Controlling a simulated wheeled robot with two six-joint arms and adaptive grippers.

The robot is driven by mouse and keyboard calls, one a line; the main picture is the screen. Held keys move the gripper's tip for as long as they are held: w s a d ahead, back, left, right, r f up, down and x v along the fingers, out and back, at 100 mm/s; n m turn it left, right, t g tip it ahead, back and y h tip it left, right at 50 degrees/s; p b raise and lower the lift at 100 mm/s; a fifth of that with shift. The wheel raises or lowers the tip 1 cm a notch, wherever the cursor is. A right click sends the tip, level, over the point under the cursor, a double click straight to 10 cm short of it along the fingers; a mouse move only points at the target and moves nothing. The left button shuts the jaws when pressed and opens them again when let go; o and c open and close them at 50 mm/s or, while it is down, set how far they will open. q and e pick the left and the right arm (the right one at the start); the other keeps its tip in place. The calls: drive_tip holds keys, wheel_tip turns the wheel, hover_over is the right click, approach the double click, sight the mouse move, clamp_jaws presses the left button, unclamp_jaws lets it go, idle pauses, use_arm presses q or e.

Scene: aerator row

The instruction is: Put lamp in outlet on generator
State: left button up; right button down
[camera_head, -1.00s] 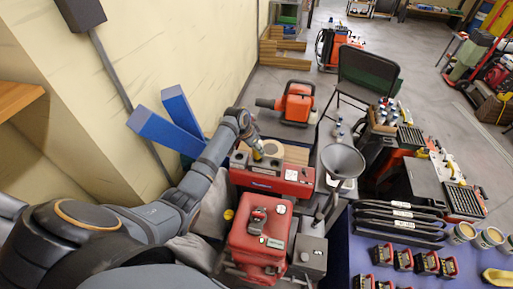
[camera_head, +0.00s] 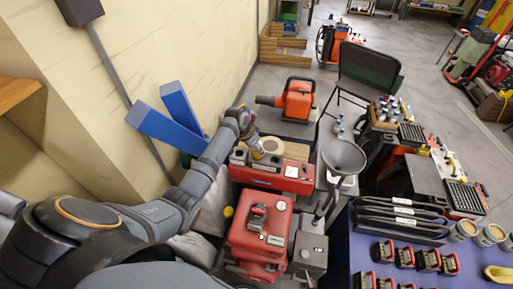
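My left arm comes in from the left, and its gripper (camera_head: 256,148) is above the left end of a long red machine (camera_head: 284,171) with a light panel. A small yellow piece shows at the fingertips; I cannot tell whether it is a lamp or part of the gripper, or whether the fingers are open. A red engine-like unit (camera_head: 262,226), possibly the generator, stands nearer. I cannot make out an outlet on either red machine. No lamp is clearly recognisable. My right gripper is not in view.
A grey funnel (camera_head: 343,157) stands right of the long red machine. Blue beams (camera_head: 180,122) lean by the wall to the left. An orange machine (camera_head: 298,101) is behind. A blue table (camera_head: 342,259) with black-and-red items is at the right front.

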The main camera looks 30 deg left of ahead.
use_arm(q)
drive_tip(key=shift+f+b, duration=0.4)
drive_tip(key=shift+f, duration=0.5)
drive_tip(key=o, duration=1.3)
drive_tip(key=shift+c, duration=0.2)
drive_tip(key=shift+s+a+r, duration=0.1)
drive_tip(key=shift+s+r, duration=0.05)
drive_tip(key=shift+r, duration=0.25)
drive_tip(key=v, duration=0.6)
drive_tip(key=shift+s+r, duration=0.2)
drive_tip(key=shift+r, duration=0.05)
